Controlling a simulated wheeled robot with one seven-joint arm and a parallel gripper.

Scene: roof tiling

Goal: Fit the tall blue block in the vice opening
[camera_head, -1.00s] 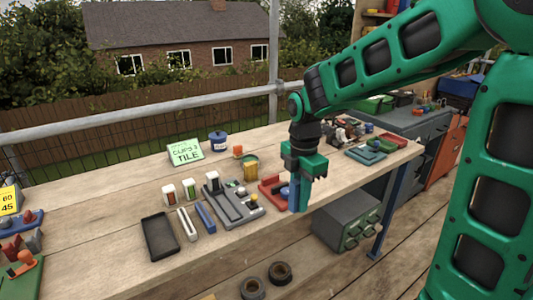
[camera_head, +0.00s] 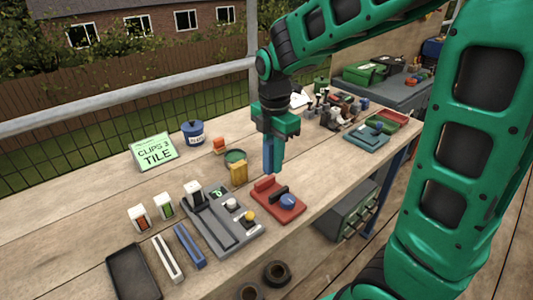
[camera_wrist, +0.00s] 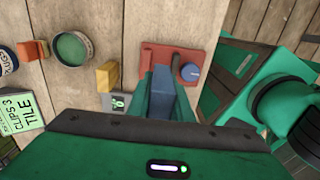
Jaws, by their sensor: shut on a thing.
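My gripper (camera_head: 274,160) is shut on the tall blue block (camera_head: 267,153), which hangs upright below the jaws. In the wrist view the block (camera_wrist: 162,95) is between the green fingers, pointing toward the vice. The red vice (camera_head: 264,185), with a dark bar and a round blue knob (camera_head: 287,201), lies on the bench just in front of and below the block. It also shows in the wrist view (camera_wrist: 152,56), where the block's end overlaps its near side. The block appears apart from the vice; its height above the bench is hard to tell.
A grey fixture (camera_head: 235,239) with knobs stands left of the vice. A yellow block (camera_head: 239,174) and a green-topped tin (camera_head: 235,157) are close behind. A teal tray (camera_head: 363,139) lies to the right. Bare bench lies between vice and teal tray.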

